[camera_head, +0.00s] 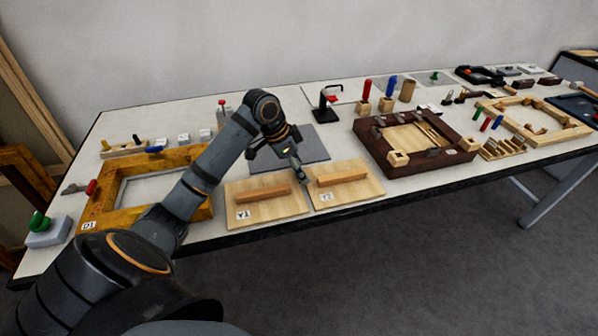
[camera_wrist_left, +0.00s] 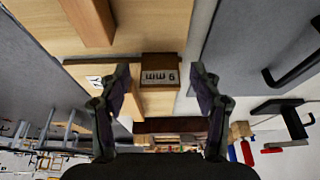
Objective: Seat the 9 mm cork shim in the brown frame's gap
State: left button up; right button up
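My left gripper (camera_head: 303,181) reaches down at the front of the table, by the two plywood boards. In the left wrist view its two fingers (camera_wrist_left: 161,75) are apart. A small brown block with a white millimetre label, seemingly the 9 mm cork shim (camera_wrist_left: 160,72), lies between and beyond the fingertips, with a gap on each side. I cannot make the shim out in the head view. The dark brown frame (camera_head: 372,144) lies to the right of the gripper, with a pale wooden inside. Its gap is too small to tell. My right gripper is not in view.
A black clamp stand (camera_head: 325,104) rises near the brown frame. A golden frame (camera_head: 122,220) is at left; a pale frame (camera_head: 565,119) at right.

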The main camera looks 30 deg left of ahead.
pick_arm(q)
jog(key=c, duration=0.9)
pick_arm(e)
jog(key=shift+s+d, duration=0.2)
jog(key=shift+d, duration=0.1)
pick_arm(q)
jog(key=shift+r, duration=0.6)
jog(key=s+d+r+p, duration=0.2)
jog(key=d+r+p, duration=0.2)
jog(key=s+d+r+p, duration=0.3)
jog(key=d+r+p, duration=0.1)
jog(key=p, duration=0.1)
jog(key=s+d+r+p, duration=0.2)
jog(key=d+r+p, duration=0.2)
jog(key=shift+s+p, duration=0.25)
jog(key=shift+p, duration=0.05)
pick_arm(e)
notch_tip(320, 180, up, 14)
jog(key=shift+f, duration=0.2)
pick_arm(q)
jog(key=shift+f, duration=0.1)
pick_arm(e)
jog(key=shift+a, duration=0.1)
